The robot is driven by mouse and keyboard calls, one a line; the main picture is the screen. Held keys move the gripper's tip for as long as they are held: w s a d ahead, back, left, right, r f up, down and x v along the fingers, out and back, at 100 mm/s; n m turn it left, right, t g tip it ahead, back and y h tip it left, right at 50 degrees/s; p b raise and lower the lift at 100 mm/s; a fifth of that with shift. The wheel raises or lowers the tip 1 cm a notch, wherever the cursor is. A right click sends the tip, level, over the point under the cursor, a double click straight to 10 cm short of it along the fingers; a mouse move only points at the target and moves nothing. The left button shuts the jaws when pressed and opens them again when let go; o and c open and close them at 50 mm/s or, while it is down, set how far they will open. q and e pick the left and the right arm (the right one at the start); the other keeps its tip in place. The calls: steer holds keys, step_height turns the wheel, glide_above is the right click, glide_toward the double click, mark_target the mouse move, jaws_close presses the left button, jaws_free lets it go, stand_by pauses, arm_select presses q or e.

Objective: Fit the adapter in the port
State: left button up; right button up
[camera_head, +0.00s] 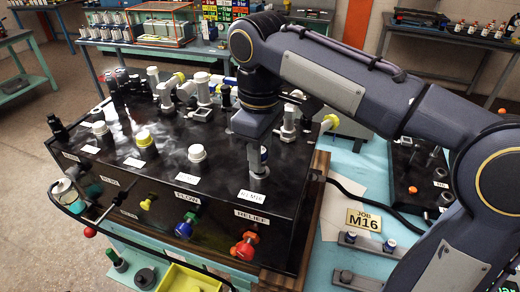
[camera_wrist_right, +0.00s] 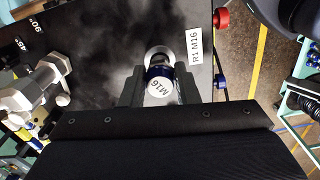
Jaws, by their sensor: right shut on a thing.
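The adapter (camera_wrist_right: 158,88) has a white cap marked M16 and a blue band, and it sits between the two fingers of my right gripper (camera_wrist_right: 160,92). My right gripper (camera_head: 255,155) comes down over the black manifold block (camera_head: 160,212) near its right front corner, shut on the adapter. In the wrist view a pale round port rim (camera_wrist_right: 160,53) shows just behind the adapter, beside the label R1 M16 (camera_wrist_right: 195,46). The same label (camera_head: 253,198) lies just in front of the gripper in the head view. I cannot tell how deep the adapter is in the port. My left gripper is not in view.
Several capped fittings (camera_head: 197,153) stand on the block to the left. Coloured knobs (camera_head: 245,246) stick out of its front face. A yellow JOB M16 card (camera_head: 364,220) lies on the blue table to the right, near small metal clamps (camera_head: 366,243). A black hose runs behind the card.

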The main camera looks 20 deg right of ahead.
steer(key=shift+f+b, duration=0.55)
steer(key=shift+f, duration=0.3)
steer(key=o, duration=1.1)
steer(key=shift+r, duration=0.1)
step_height(320, 180, up, 8)
steer(key=shift+f+p, duration=0.15)
steer(key=shift+p, duration=0.25)
